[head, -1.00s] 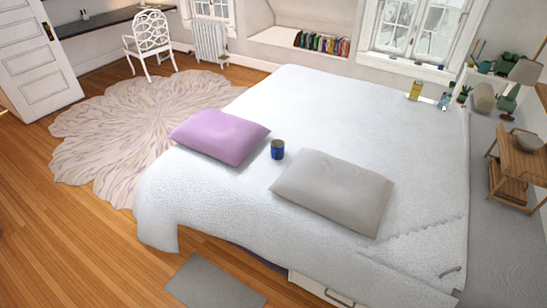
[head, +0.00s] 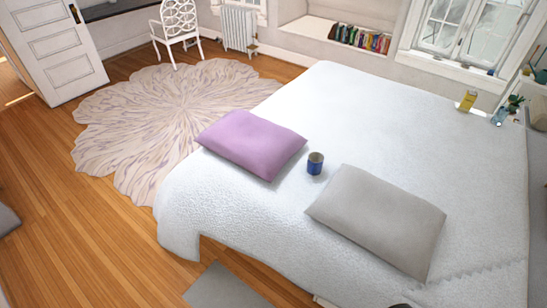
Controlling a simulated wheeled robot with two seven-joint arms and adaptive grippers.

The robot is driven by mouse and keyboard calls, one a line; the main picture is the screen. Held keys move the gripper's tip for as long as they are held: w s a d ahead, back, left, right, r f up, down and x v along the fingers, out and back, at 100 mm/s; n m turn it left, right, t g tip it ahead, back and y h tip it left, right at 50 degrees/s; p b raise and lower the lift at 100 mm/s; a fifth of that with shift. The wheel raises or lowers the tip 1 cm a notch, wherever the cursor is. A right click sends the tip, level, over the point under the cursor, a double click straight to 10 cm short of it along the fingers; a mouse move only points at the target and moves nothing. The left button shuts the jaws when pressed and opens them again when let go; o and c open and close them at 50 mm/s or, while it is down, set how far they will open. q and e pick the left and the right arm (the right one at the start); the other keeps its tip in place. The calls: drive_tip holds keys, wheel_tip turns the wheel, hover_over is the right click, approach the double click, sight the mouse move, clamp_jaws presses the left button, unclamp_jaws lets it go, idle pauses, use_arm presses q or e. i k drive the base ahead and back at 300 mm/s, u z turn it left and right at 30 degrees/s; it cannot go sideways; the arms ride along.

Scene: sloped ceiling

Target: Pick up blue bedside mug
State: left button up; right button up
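The blue mug (head: 315,164) stands upright on the white bed (head: 400,130), between a purple pillow (head: 252,144) on its left and a grey pillow (head: 378,221) on its right. Its pale inside shows at the top. I cannot make out a handle. Neither of my grippers shows in the head view.
Wooden floor is open at the left and front of the bed, with a grey mat (head: 226,287) at the near edge. A round patterned rug (head: 170,118) and white chair (head: 176,28) lie beyond.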

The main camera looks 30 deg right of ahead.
sight(316, 159)
drive_tip(key=u, duration=0.05)
drive_tip(key=i, duration=1.5)
drive_tip(key=z, duration=0.8)
